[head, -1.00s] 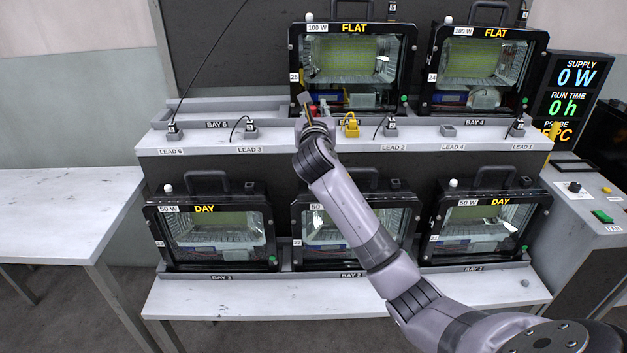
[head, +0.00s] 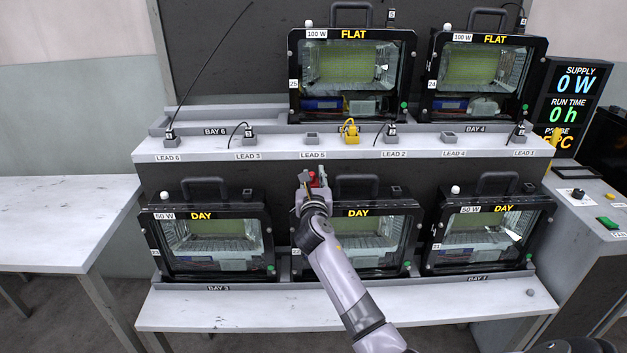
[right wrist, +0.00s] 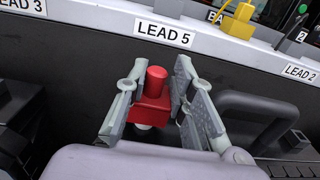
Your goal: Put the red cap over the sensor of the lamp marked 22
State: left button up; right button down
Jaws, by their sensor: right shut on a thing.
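The lamp marked 22 (head: 372,240) stands at the lower middle, in Bay 2, with a yellow DAY label; my right arm hides its left part. My right gripper (head: 312,178) is at the lamp's top left corner. It is shut on the red cap (right wrist: 152,98), which also shows in the head view (head: 314,180). The cap is a block with a round knob on top, upright between the fingers. A bit of the pale sensor (right wrist: 143,126) shows just below the cap; I cannot tell whether they touch. My left gripper is out of view.
The lamp's black handle (right wrist: 265,115) is close to the right of the fingers. The upper shelf edge (head: 260,153) with lead sockets is behind. Lamps marked 23 (head: 215,240) and 21 (head: 490,238) stand on either side.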

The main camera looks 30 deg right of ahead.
jog(key=shift+f, duration=0.55)
jog(key=c, duration=1.4)
grip_release()
jog(key=shift+o, duration=0.2)
jog(key=shift+r, duration=0.15)
jog(key=shift+r, duration=0.3)
jog(key=shift+s+a+r, duration=0.15)
jog(key=shift+s+r, duration=0.05)
jog(key=shift+s, duration=0.05)
jog(key=v, duration=1.1)
jog(key=shift+s, duration=0.25)
jog(key=shift+a, duration=0.15)
